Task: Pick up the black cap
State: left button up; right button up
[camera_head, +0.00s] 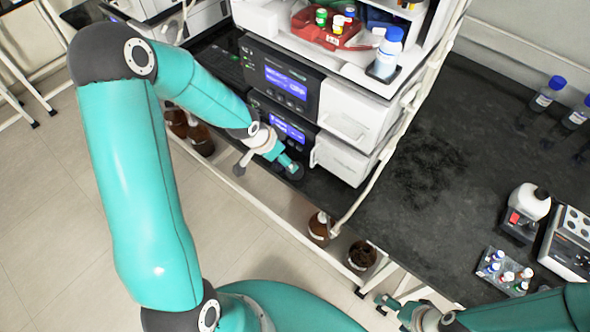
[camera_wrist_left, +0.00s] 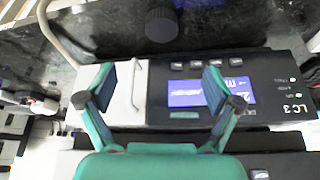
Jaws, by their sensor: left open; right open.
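The black cap (camera_wrist_left: 165,24) is round with a ribbed side. It sits on the dark benchtop at the top of the left wrist view, in front of the instrument. My left gripper (camera_wrist_left: 159,80) is open and empty, its fingers spread over the instrument front, with the cap beyond the fingertips. In the head view my left gripper (camera_head: 289,166) is at the bench's front edge by the instruments; I cannot clearly tell the cap from the dark parts there. My right gripper (camera_head: 386,304) is open and empty at the lower edge, in front of the bench.
Stacked instruments (camera_head: 285,80) with lit displays stand behind my left gripper. A pale tube (camera_head: 385,150) runs down beside them. Brown bottles (camera_head: 320,228) stand below the bench edge. The middle benchtop (camera_head: 440,140) is clear.

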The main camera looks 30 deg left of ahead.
pick_arm(q)
jog(key=b, duration=0.4)
send_over(290, 173)
notch_tip(290, 173, down, 7)
jog(key=shift+r, duration=0.2)
jog(key=b+x, duration=0.2)
jog(key=x, duration=0.2)
jog(key=shift+s+a+f, duration=0.1)
jog(key=shift+a+f, duration=0.05)
jog(key=shift+f, duration=0.2)
jog(key=shift+w+f+b, duration=0.25)
jog(key=shift+f+b, duration=0.05)
pick_arm(e)
notch_tip(290, 173, down, 8)
pick_arm(q)
jog(key=shift+r, duration=0.1)
jog(key=c, duration=0.9)
jog(key=shift+c, duration=0.3)
